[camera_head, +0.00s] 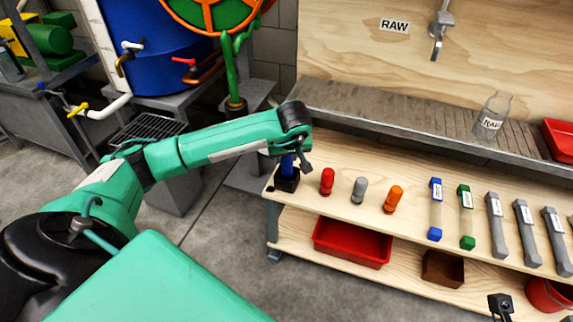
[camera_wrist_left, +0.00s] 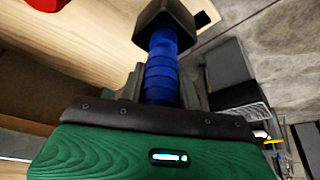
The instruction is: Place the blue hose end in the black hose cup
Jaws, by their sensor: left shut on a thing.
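The blue hose end (camera_head: 288,166) is upright over the black hose cup (camera_head: 287,183) at the left end of the wooden bench. My left gripper (camera_head: 291,150) is shut on the blue hose end, just above the cup. In the left wrist view, the ribbed blue hose end (camera_wrist_left: 162,75) runs from my gripper (camera_wrist_left: 155,105) to the black cup (camera_wrist_left: 165,22). Its far end meets the cup's mouth; how deep it sits is hidden. A small black part (camera_head: 500,305) at the lower right may be my right gripper; its jaws are unclear.
Red (camera_head: 327,181), grey (camera_head: 359,189) and orange (camera_head: 393,199) capped pieces stand right of the cup. Several filter tubes (camera_head: 497,225) lie farther right. A red tray (camera_head: 352,242) and a brown box (camera_head: 443,268) are on the lower shelf. A glass jar (camera_head: 493,115) stands behind.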

